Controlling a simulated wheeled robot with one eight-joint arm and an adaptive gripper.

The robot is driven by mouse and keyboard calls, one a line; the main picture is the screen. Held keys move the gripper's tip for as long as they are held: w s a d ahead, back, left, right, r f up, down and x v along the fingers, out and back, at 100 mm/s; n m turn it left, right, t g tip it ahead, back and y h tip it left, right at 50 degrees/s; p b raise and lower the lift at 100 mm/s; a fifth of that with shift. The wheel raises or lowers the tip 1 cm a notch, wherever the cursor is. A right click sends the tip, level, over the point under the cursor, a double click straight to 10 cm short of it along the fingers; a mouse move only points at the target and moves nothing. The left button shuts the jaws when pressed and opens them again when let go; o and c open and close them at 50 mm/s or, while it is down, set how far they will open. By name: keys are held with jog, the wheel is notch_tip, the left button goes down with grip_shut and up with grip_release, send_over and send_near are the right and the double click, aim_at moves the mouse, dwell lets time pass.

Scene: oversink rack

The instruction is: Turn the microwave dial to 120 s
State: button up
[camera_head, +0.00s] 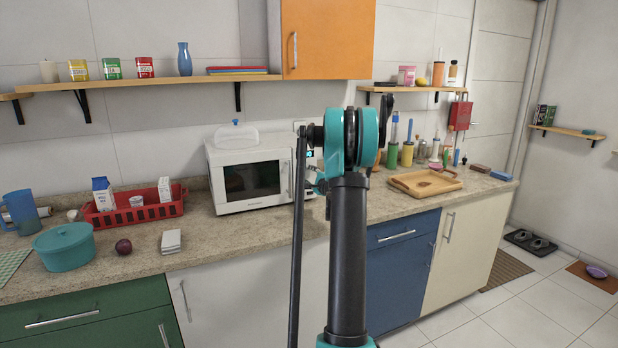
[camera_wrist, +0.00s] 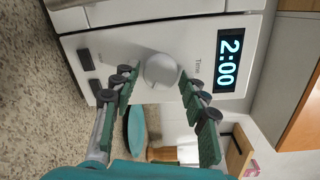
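The white microwave (camera_head: 228,205) stands on the counter in the head view; my arm covers most of its control panel. In the wrist view its panel (camera_wrist: 110,45) appears turned sideways. The round white dial (camera_wrist: 161,70), beside the word Time, sits just ahead of my fingertips, and the lit display (camera_wrist: 230,60) reads 2:00. My gripper (camera_wrist: 156,84) is open, with one green-padded finger on each side of the dial. The fingers are spread wider than the dial and nothing is held between them.
Two dark buttons (camera_wrist: 84,60) are on the panel. A red basket (camera_head: 140,212) with cartons is left of the microwave; a wooden tray (camera_head: 398,186) is to its right. An orange cabinet (camera_head: 330,40) hangs above.

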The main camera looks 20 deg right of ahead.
jog(key=shift+o, duration=0.6)
jog(key=s, duration=1.2)
jog(key=shift+d+r, duration=0.4)
jog(key=s+a+f+n+g+y, duration=0.1)
jog(key=s+a+f+n+g, duration=0.15)
jog(key=s+a+n, duration=0.4)
jog(key=s+a+f+n+g+y, duration=0.1)
jog(key=s+a+f+g, duration=0.15)
jog(key=a, duration=0.65)
jog(key=s+a+f+n+g+y, duration=0.1)
jog(key=s+a+f+n+g, duration=0.15)
jog(key=s+a+n, duration=0.4)
jog(key=s+a+f+n+g+h, duration=0.1)
jog(key=s+f, duration=0.3)
jog(key=s, duration=0.4)
jog(key=s+a+f+n+g+h, duration=0.1)
jog(key=s+f+n+g, duration=0.1)
jog(key=s, duration=0.6)
jog(key=s+a+f+n+g+h, duration=0.1)
jog(key=s+f+n+g+h, duration=0.1)
jog(key=s+f+n, duration=0.2)
jog(key=s+f, duration=0.2)
jog(key=s, duration=0.2)
jog(key=shift+a+f, duration=0.2)
jog(key=shift+a, duration=0.2)
